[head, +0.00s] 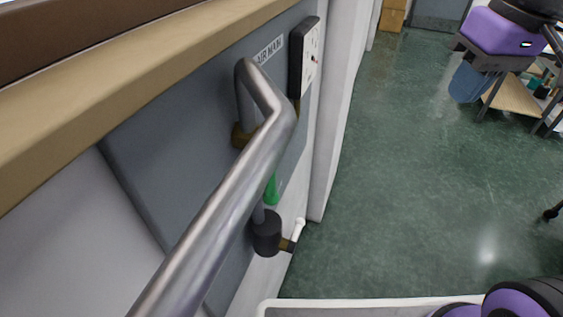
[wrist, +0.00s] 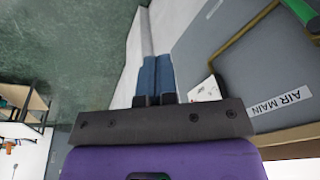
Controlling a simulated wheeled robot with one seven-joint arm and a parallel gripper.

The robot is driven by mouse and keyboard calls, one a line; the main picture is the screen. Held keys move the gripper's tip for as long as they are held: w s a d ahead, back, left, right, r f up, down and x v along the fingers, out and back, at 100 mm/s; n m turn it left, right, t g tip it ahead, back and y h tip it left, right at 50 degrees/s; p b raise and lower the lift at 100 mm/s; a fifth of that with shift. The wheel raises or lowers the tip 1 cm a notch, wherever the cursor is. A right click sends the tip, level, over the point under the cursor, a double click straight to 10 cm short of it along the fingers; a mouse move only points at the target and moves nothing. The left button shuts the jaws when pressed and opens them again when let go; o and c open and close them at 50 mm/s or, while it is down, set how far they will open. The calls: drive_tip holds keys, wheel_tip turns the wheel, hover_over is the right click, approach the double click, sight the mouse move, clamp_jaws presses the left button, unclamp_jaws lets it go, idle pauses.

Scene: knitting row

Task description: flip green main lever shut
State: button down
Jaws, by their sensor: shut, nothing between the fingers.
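The green main lever (head: 271,191) shows in the head view as a short green piece low on the grey panel, mostly hidden behind a thick metal rail. In the wrist view a green bar (wrist: 300,10) slants across the top right corner, cut off by the frame edge. An AIR MAIN label (head: 269,50) is on the panel and shows upside down in the wrist view (wrist: 280,102). My gripper (head: 466,88) is at the upper right of the head view, well apart from the lever. Its blue fingers (wrist: 156,62) are together and empty.
The metal rail (head: 215,225) runs in front of the panel. A gauge box (head: 310,58) is beside the label. Green floor (head: 420,190) is open to the right, with a shelf or cart (head: 518,97) behind my gripper.

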sight(270, 173)
drive_tip(key=w+a+f+n+g+y, duration=0.1)
drive_tip(key=w+a+f+n+g, duration=0.3)
drive_tip(key=a, duration=0.5)
drive_tip(key=w+a+f+n+g+y, duration=0.2)
drive_tip(key=w+a+f+n+g, duration=0.2)
drive_tip(key=a, duration=0.6)
drive_tip(key=w+f+g, duration=0.1)
drive_tip(key=w+g, duration=0.1)
drive_tip(key=w, duration=0.1)
drive_tip(key=shift+a+f+n, duration=0.15)
drive_tip(key=shift+f+n, duration=0.15)
drive_tip(key=shift+f, duration=0.1)
drive_tip(key=s+a+r+x, duration=0.1)
drive_tip(key=r+x, duration=0.1)
drive_tip(key=x, duration=1.1)
drive_tip(key=shift+s+a+y, duration=0.2)
drive_tip(key=shift+y, duration=0.1)
drive_tip(key=shift+s, duration=0.15)
